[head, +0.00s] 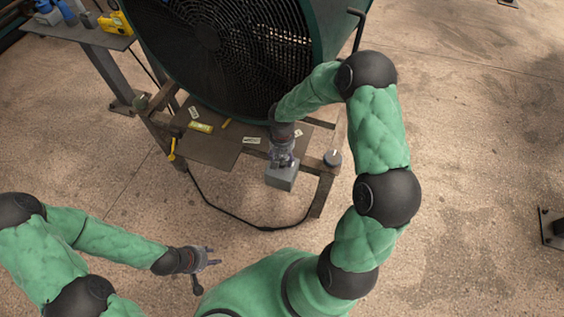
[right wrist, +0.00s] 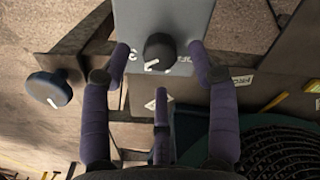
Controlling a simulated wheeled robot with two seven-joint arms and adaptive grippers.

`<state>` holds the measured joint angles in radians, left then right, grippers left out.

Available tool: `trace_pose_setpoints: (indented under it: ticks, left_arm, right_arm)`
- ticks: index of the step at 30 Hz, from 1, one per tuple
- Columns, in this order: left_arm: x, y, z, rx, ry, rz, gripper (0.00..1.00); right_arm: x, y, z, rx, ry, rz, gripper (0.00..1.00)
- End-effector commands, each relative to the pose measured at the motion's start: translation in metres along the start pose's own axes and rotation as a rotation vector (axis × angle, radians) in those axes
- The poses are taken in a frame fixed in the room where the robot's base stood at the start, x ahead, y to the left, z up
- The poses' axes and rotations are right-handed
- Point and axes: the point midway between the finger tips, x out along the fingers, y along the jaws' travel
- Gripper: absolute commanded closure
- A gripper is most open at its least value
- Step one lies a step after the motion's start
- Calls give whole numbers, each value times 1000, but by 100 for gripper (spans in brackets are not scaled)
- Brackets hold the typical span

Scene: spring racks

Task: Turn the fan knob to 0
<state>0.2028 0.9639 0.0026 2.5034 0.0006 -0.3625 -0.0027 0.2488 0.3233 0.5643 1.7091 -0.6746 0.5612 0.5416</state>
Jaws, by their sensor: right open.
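The fan (head: 215,50) is a large green drum with a black grille. A grey control box (head: 283,180) sits at the front of its stand. In the right wrist view, a black knob (right wrist: 160,52) with a white pointer mark is on the grey box face (right wrist: 165,15). My right gripper (head: 283,160) is at the box, and its open fingers (right wrist: 158,60) show on either side of the knob, with a third finger below. I cannot tell whether they touch it. The dial lettering is mostly hidden. My left gripper (head: 212,256) is open and empty, above the floor at lower left.
Another round knob (head: 332,158) with a white mark is on the stand right of the box; the right wrist view shows it too (right wrist: 48,90). A black cable (head: 235,214) loops below the stand. A side table (head: 95,38) holds tools at upper left. Floor at right is mostly clear.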

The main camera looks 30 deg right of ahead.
Motion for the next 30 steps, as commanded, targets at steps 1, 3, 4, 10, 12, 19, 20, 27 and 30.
trace_pose_setpoints:
  ticks: [1, 3, 4, 10, 12, 19, 20, 27, 30]
  left_arm:
    - [4, -2, 0, 0, 0, 0, 60]
    - [7, -2, 0, 0, 0, 0, 60]
    - [8, -3, 0, 0, 0, 0, 60]
    - [10, -4, -1, 0, 1, 0, 60]
    - [10, -4, -1, 0, 1, 0, 60]
    - [10, -3, -1, 0, 1, 0, 60]
    - [10, -3, -1, 0, 1, 0, 60]
    - [10, -3, -1, 0, 1, 0, 60]
    - [9, -3, -1, 0, 1, 0, 60]
  right_arm:
    - [10, 0, 0, 0, -1, 0, 40]
    - [17, 0, 0, -1, -1, 1, 40]
    - [20, 0, 0, -1, -1, 1, 40]
    - [28, 0, -1, 0, 2, 0, 40]
    - [29, 0, -1, 0, 2, 0, 40]
    - [28, 0, 0, 0, 1, 0, 51]
    - [28, 0, 0, 0, 1, 0, 60]
    - [28, 0, 0, -1, 1, -1, 96]
    - [28, 0, 0, -5, 1, -1, 96]
